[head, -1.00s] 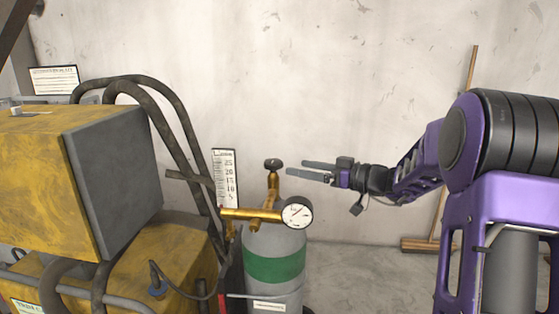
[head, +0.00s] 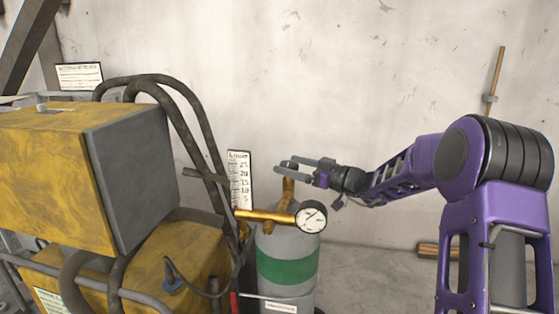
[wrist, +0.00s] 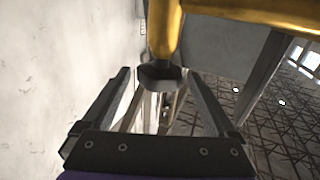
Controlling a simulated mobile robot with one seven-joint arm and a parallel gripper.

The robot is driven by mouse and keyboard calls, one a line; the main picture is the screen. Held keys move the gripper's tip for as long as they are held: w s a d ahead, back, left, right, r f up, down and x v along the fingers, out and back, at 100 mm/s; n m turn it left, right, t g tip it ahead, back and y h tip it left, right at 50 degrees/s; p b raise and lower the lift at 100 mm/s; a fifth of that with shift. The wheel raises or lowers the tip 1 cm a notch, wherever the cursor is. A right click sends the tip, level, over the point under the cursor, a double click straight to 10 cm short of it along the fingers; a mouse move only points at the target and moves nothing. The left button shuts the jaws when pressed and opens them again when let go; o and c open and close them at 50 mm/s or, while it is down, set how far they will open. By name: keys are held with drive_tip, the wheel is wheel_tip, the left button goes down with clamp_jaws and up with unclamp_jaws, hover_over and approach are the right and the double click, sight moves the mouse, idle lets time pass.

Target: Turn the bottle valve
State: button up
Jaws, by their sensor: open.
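The bottle valve is a dark knob (wrist: 162,76) on a brass stem (head: 288,188), on top of a grey gas bottle (head: 270,240) with a green band. My gripper (head: 284,165) is open and reaches in from the right at knob height. In the wrist view the knob shows between the two spread fingers (wrist: 160,84), near their tips, with a gap on either side. In the head view the fingers partly hide the knob. I cannot tell whether either finger touches it.
A brass regulator (head: 265,215) with a round gauge (head: 311,217) sticks out just below the valve. A scale plate (head: 239,178) is on the wall behind.

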drive_tip(key=shift+x, duration=2.15)
drive_tip(key=shift+c, duration=0.3)
drive_tip(key=c, duration=1.3)
drive_tip(key=shift+f, duration=0.1)
drive_tip(key=shift+f+b, duration=0.1)
drive_tip(key=shift+b, duration=0.4)
